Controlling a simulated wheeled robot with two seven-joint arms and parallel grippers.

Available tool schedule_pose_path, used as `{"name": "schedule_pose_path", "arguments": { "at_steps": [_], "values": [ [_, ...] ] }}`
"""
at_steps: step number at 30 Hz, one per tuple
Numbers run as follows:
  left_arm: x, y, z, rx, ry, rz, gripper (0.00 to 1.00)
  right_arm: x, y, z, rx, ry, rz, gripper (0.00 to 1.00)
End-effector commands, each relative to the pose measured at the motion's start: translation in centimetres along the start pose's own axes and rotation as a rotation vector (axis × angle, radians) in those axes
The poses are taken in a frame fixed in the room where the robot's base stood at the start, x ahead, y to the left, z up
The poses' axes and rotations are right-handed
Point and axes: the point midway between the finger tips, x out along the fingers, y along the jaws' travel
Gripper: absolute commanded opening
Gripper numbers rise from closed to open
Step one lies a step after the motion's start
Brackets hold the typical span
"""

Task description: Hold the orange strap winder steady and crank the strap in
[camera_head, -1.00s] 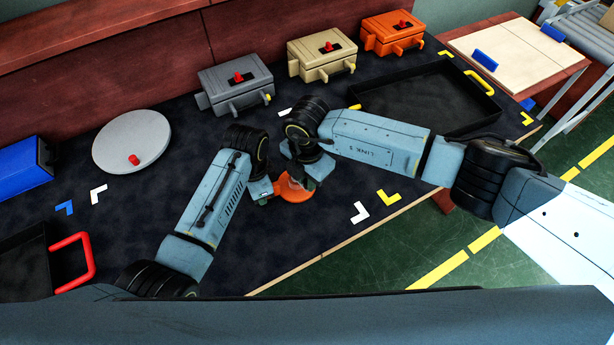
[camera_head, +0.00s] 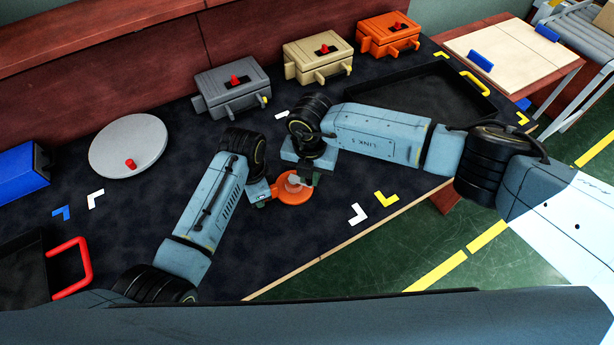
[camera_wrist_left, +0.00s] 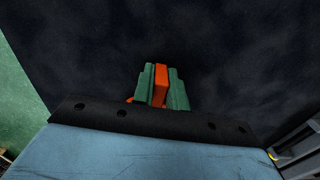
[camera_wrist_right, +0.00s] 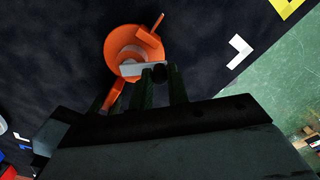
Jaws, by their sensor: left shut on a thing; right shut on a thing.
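The orange strap winder (camera_head: 292,196) sits on the dark mat near the table's front edge. It also shows in the right wrist view (camera_wrist_right: 118,45) as a round orange body with a pale hub, a light crank bar and an orange tab. My left gripper (camera_head: 268,193) is shut on an orange part of the winder from the left; the left wrist view shows this orange piece (camera_wrist_left: 160,84) between its green fingers. My right gripper (camera_wrist_right: 160,74) is shut at the end of the crank bar, above the winder. The knob itself is mostly hidden by the fingers.
A grey box (camera_head: 235,92), a tan box (camera_head: 320,60) and an orange box (camera_head: 388,36) stand along the back. A grey disc (camera_head: 128,148) with a red knob lies left. A black tray (camera_head: 420,125) lies right. White and yellow corner marks lie on the mat.

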Motion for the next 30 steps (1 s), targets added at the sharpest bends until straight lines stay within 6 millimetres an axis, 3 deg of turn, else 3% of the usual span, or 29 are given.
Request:
{"name": "schedule_pose_path", "arguments": {
  "at_steps": [30],
  "values": [
    [0.0,0.0,0.0,0.002,0.000,0.001,0.00,-0.1,1.4,3.8,-0.964,-0.003,-0.001,0.00]
  ]
}}
